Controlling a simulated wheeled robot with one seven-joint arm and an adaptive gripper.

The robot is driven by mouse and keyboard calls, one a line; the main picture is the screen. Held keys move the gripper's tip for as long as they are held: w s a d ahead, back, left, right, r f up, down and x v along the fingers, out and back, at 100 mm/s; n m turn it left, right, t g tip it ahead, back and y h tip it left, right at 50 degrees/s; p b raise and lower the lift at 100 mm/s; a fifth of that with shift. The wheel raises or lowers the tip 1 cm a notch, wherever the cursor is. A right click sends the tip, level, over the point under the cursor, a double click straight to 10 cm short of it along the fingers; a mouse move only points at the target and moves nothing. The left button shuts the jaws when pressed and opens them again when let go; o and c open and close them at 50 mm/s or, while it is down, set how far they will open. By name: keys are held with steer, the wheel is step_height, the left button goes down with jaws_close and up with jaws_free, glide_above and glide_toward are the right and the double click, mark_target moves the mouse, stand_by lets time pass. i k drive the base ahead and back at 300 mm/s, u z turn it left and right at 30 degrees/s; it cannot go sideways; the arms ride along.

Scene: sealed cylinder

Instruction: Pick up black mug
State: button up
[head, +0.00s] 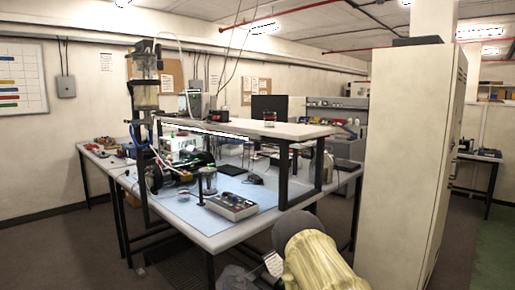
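I cannot make out a black mug for certain. A small dark object with red and white on it (269,119) stands on the raised white shelf; it is too small to tell what it is. A small black object (253,180) lies on the blue mat under the shelf, its shape unclear. My arm reaches in at the bottom edge, in front of the workbench. What seems to be my gripper (244,278) is a dark shape left of the arm, partly cut off by the frame. Its fingers cannot be made out, and no object shows in it.
Dark posts hold up the white shelf (245,129). A tall pale cabinet (405,150) stands at the right. Floor is open at the left.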

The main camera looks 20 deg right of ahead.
mark_target(258, 146)
steer(key=k, duration=1.65)
steer(key=z, duration=1.75)
steer(key=i, duration=6.35)
